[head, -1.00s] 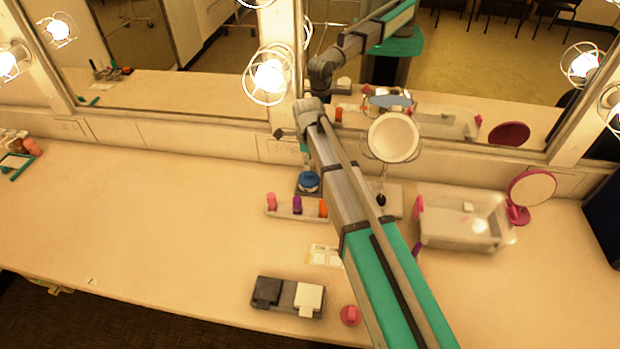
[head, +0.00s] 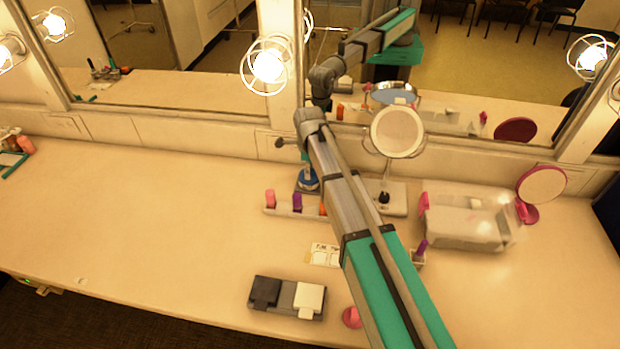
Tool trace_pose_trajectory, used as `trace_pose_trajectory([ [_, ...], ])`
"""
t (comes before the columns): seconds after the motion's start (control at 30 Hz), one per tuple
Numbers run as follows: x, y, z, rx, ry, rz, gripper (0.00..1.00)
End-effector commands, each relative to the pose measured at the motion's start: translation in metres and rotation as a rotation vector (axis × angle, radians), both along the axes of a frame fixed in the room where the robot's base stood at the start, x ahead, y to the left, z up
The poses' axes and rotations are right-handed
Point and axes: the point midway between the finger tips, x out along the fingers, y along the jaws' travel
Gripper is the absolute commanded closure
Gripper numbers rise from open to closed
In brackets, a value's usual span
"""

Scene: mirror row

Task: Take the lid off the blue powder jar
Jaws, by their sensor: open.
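The blue powder jar (head: 308,181) stands on a dark pad at the back of the counter, below the post between the mirrors. Only part of it shows, and its lid and body are hard to tell apart. My gripper (head: 307,164) points down right above the jar, close to its top. The gripper is open, though its fingers are small and partly hidden by my arm. I cannot tell whether they touch the lid.
A rack (head: 284,210) with pink, purple and orange items stands just in front. A round mirror (head: 397,132) and a clear box (head: 465,240) are to the right. A two-part dark and white case (head: 287,298) lies near the front edge.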

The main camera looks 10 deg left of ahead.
Motion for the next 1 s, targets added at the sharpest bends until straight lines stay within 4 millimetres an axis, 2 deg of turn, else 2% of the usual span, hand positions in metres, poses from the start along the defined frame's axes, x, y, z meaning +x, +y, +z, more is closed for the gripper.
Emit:
trace_pose_trajectory([
  [0.57,0.0004,-0.0008,-0.0004,0.000,0.000,-0.001,0.39],
  [0.67,0.0004,-0.0009,-0.0004,0.000,0.000,-0.001,0.53],
  [0.9,0.0006,-0.0012,-0.0005,0.000,0.000,-0.002,0.98],
  [1.0,0.0006,-0.0013,-0.0005,0.000,0.000,-0.002,1.00],
])
